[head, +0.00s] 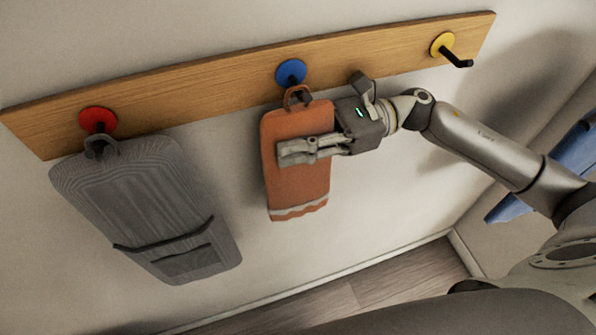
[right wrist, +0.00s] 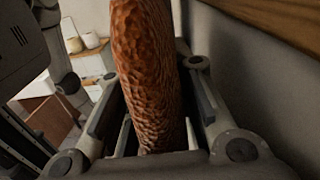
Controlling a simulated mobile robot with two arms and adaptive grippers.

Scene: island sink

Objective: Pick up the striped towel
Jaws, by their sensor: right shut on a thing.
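The orange towel (head: 297,190) with white stripes near its lower edge hangs by a loop from the hook on the blue disc (head: 290,72) of the wooden rack. My right gripper (head: 282,154) reaches in from the right and is shut on the towel at about its middle. In the right wrist view the textured orange towel (right wrist: 148,70) stands between the two fingers. The loop still shows around the hook. My left gripper is not in view.
A grey apron-like cloth (head: 150,205) hangs from the red disc (head: 98,120) at left. The hook on the yellow disc (head: 442,44) at right is empty. The wall is close behind the towel. A blue object (head: 575,150) is at the right edge.

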